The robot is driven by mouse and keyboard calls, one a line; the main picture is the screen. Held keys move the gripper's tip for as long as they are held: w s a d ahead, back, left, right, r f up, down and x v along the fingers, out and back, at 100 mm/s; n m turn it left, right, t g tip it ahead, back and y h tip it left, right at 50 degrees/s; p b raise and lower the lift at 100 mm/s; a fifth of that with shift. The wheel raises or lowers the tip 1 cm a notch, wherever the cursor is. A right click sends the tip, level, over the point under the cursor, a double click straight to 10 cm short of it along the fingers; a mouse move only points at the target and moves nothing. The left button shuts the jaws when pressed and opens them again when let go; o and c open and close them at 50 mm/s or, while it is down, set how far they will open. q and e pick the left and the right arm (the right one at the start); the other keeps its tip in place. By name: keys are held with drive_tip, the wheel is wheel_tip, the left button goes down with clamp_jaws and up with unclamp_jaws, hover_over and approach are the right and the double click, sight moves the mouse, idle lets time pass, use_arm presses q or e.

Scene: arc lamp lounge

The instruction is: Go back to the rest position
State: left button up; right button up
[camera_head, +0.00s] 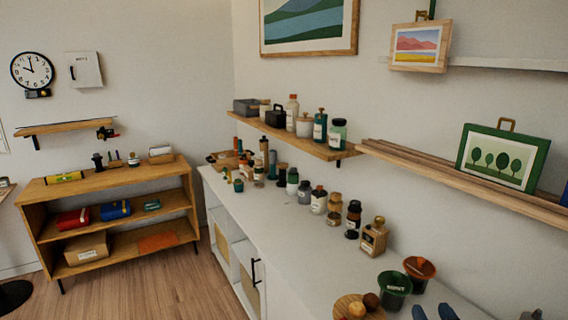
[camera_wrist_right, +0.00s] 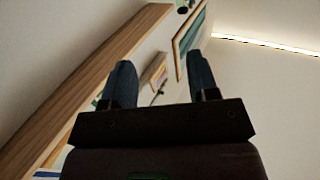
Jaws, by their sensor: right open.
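My right gripper (camera_head: 433,313) shows only as two blue fingertips at the bottom edge of the head view, over the right end of the white counter (camera_head: 300,250). In the right wrist view its two dark blue fingers (camera_wrist_right: 162,82) stand apart with nothing between them. That view looks along a wall with a wooden ledge and framed pictures. My left gripper is in neither view.
Several bottles line the counter. Above it are a wooden shelf (camera_head: 290,135) and a picture ledge (camera_head: 460,182). Open floor (camera_head: 170,285) lies left.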

drive_tip(key=s+a+f+g, duration=0.15)
drive_tip(key=s+g, duration=0.35)
drive_tip(key=s, duration=0.5)
drive_tip(key=s+a+f+g+h, duration=0.1)
drive_tip(key=s+f+g, duration=0.3)
drive_tip(key=s, duration=0.6)
drive_tip(key=s+a+f+g, duration=0.2)
drive_tip(key=s+g, duration=0.4)
drive_tip(key=s, duration=0.4)
use_arm(q)
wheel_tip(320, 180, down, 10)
drive_tip(key=b, duration=1)
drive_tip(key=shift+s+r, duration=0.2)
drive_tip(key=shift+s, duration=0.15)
use_arm(e)
drive_tip(key=w+f+t, duration=0.3)
drive_tip(key=f+t, duration=0.1)
drive_tip(key=f, duration=0.6)
drive_tip(key=w+f+n+t, duration=0.1)
drive_tip(key=w+f+t, duration=0.2)
drive_tip(key=f, duration=0.8)
drive_tip(key=shift+w+t+y, duration=0.35)
drive_tip(key=shift+t+y, duration=0.05)
drive_tip(key=shift+f, duration=0.1)
